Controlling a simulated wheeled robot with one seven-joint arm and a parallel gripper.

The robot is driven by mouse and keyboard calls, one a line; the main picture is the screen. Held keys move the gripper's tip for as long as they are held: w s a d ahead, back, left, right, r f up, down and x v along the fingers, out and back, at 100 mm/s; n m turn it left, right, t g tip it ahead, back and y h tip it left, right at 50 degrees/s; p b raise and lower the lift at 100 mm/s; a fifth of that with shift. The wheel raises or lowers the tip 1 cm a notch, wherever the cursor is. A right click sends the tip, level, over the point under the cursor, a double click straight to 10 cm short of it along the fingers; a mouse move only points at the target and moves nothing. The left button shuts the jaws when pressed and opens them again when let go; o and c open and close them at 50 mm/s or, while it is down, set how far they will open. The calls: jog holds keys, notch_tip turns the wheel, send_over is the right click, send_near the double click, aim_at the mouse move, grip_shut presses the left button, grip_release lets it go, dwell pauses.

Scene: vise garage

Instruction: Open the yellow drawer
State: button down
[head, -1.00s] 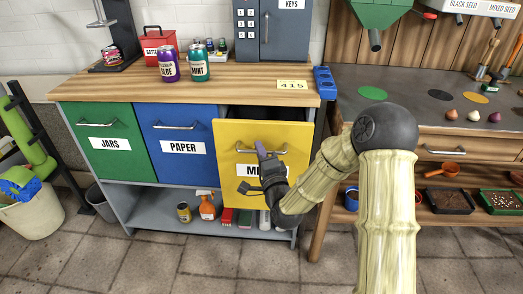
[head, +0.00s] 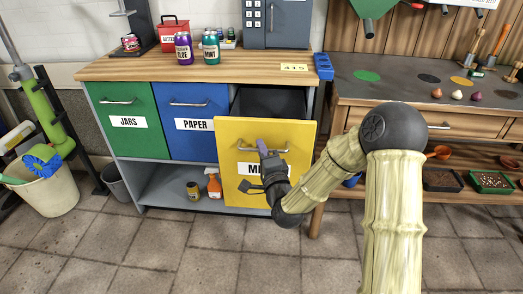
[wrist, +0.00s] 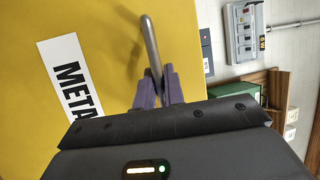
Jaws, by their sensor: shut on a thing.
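The yellow drawer (head: 230,180) with a label partly hidden by my arm in the head view stands pulled out from the cabinet, with a dark gap showing behind its front. In the wrist view its yellow front (wrist: 100,30) fills the left side, with a label starting "META" (wrist: 72,82). My gripper (head: 264,150) is at the drawer's metal handle (head: 245,149). In the wrist view the purple fingers of my gripper (wrist: 157,88) are shut around the handle bar (wrist: 150,45), one on each side.
The green JARS drawer (head: 125,140) and blue PAPER drawer (head: 195,140) are shut. Cans (head: 184,48) stand on the wooden top (head: 140,68). A workbench (head: 470,122) is close on the right. The tiled floor (head: 190,255) in front is clear.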

jog(key=shift+a, duration=0.1)
jog(key=c, duration=1.5)
grip_release()
jog(key=shift+w+d, duration=0.1)
jog(key=shift+d, duration=0.15)
jog(key=shift+s+a+f, duration=0.1)
jog(key=shift+s+f, duration=0.1)
jog(key=shift+s, duration=0.2)
jog(key=p+v, duration=1)
jog(key=v, duration=0.1)
